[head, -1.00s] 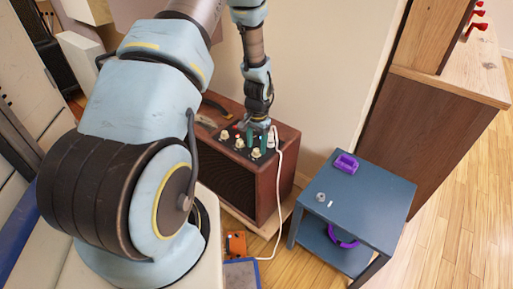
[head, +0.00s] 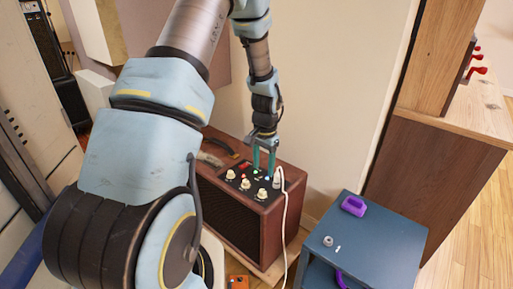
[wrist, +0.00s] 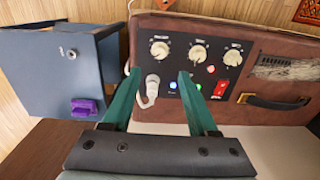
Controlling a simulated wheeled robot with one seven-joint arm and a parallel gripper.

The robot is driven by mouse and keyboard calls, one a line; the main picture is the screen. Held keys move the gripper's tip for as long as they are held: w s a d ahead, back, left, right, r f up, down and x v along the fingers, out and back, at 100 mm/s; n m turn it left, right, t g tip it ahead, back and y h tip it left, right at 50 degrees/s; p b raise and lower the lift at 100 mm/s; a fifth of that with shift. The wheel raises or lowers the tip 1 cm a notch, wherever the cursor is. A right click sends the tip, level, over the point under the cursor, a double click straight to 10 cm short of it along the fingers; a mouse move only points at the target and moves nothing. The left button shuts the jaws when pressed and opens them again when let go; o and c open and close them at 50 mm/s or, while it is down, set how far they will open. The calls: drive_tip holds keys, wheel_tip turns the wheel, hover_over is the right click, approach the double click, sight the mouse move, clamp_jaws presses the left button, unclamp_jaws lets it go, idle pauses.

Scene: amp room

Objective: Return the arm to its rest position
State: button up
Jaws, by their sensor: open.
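My gripper (head: 264,172) is open and empty, pointing down just above the control panel of a brown amp (head: 240,221). Its two green fingers also show in the wrist view (wrist: 158,82), apart, with nothing between them but the panel behind. The arm reaches from the left foreground over the amp. The panel carries cream knobs (wrist: 199,51), a red switch (wrist: 221,88), and lit red, blue and green lights. A white plug (wrist: 152,86) with a white cable sits in the panel beside the fingers. I cannot tell the exact gap between fingertips and panel.
A blue-grey side table (head: 378,236) stands right of the amp, holding a purple object (head: 353,206) and a small metal knob-like piece (head: 328,241). A wooden cabinet (head: 440,180) stands behind it. An orange pedal (head: 237,282) lies on the floor. The wall is close behind the amp.

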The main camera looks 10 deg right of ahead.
drive_tip(key=s+a+r+n+p, duration=0.2)
drive_tip(key=s+a+r+p, duration=0.1)
drive_tip(key=r, duration=0.5)
drive_tip(key=s+a+r+n+t+p, duration=0.1)
drive_tip(key=s+a+r+n+p, duration=0.1)
drive_tip(key=s+a+r, duration=0.4)
drive_tip(key=s+a+r+n+p, duration=0.3)
drive_tip(key=a+r, duration=0.4)
drive_tip(key=r, duration=0.4)
drive_tip(key=shift+s+a+r+n+p, duration=0.35)
drive_tip(key=shift+s+n, duration=0.25)
drive_tip(key=shift+s, duration=0.5)
